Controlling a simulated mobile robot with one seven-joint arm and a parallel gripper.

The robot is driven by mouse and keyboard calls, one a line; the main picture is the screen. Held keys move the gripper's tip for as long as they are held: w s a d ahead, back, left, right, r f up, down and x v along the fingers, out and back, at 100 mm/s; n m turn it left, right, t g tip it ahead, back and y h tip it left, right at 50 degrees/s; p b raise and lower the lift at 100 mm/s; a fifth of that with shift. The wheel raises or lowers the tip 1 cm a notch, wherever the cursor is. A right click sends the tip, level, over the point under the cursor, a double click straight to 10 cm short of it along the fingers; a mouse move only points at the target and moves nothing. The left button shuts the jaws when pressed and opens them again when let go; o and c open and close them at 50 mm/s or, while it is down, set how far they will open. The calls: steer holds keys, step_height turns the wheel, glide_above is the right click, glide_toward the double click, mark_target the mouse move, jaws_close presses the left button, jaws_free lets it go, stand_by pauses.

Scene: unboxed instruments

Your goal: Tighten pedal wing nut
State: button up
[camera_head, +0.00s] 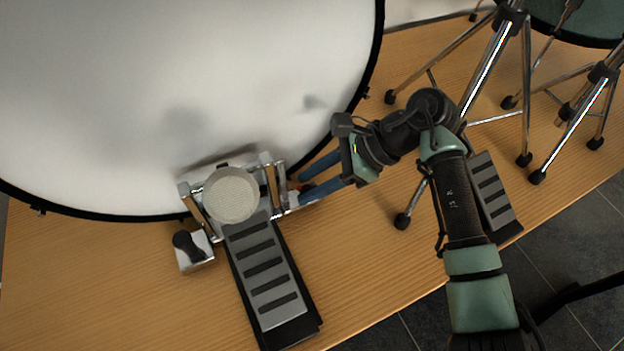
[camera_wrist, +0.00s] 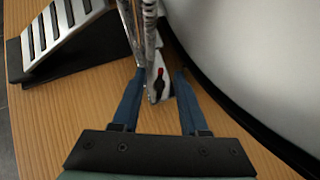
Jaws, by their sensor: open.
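The drum pedal (camera_head: 263,270) stands on the wooden floor against the bass drum, with a ridged footboard and a round pale beater (camera_head: 230,195) above it. In the wrist view its footboard (camera_wrist: 58,35) is at the upper left. A small dark piece with a red mark, apparently the wing nut (camera_wrist: 158,82), sits on a white metal part of the pedal. My gripper (camera_head: 301,185) reaches in from the right at the pedal's right side. In the wrist view, my gripper (camera_wrist: 159,75) is open, its blue fingers on either side of that piece. I cannot tell whether they touch it.
The bass drum head (camera_head: 150,90) rises close behind the pedal, also at right in the wrist view (camera_wrist: 265,60). A black knob on a metal block (camera_head: 190,248) is left of the pedal. Chrome stands (camera_head: 490,60) and another pedal (camera_head: 492,190) are at the right.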

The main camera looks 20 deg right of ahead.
jaws_close()
